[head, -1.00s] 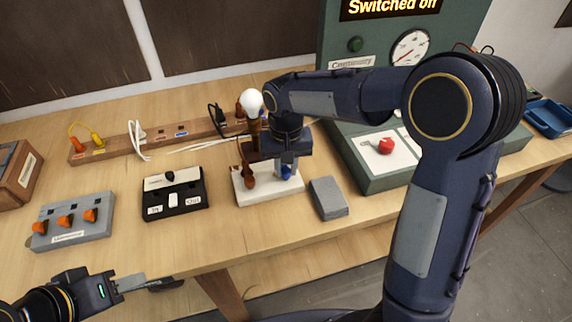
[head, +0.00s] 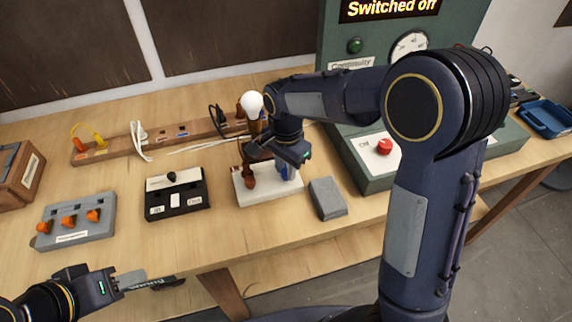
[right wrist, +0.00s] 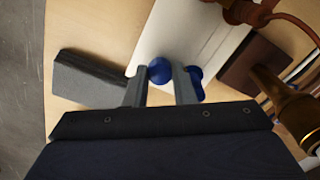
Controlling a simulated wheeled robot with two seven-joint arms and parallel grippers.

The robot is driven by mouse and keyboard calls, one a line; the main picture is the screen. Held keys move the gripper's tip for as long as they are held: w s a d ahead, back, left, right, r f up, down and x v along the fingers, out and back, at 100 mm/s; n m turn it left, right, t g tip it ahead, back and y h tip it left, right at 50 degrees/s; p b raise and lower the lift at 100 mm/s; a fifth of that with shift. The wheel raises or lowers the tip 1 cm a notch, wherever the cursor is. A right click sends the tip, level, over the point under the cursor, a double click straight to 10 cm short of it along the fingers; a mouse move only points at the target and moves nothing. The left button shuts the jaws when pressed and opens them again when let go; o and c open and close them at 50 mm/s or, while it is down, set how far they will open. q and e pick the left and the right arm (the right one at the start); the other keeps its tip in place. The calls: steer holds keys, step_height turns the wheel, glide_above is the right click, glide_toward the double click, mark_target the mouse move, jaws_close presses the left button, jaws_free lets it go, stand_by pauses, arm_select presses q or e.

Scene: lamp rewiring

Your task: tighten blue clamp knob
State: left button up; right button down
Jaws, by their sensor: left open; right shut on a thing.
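The blue clamp knob (right wrist: 160,71) shows in the right wrist view between the fingers of my right gripper (right wrist: 162,82). A second bit of blue shows just past the right finger. The knob belongs to the white lamp base (head: 258,192), which stands on the table; in the head view my right gripper (head: 288,170) mostly hides it. My right gripper is shut on the knob, pointing down at the base's right part. My left gripper (head: 128,281) is open and empty at the table's front edge, lower left in the head view.
A grey block (head: 328,198) lies close to the right of the base. A lit-white bulb (head: 251,104) stands behind it. A black switch box (head: 176,194) and a grey box with orange knobs (head: 75,222) are to the left. A green test panel (head: 375,185) stands right.

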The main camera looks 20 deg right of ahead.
mark_target(286, 170)
steer(key=shift+w+r+m, duration=0.1)
steer(key=shift+m, duration=0.5)
steer(key=c, duration=1.5)
jaws_free()
step_height(286, 170, up, 8)
steer(key=shift+f, duration=0.1)
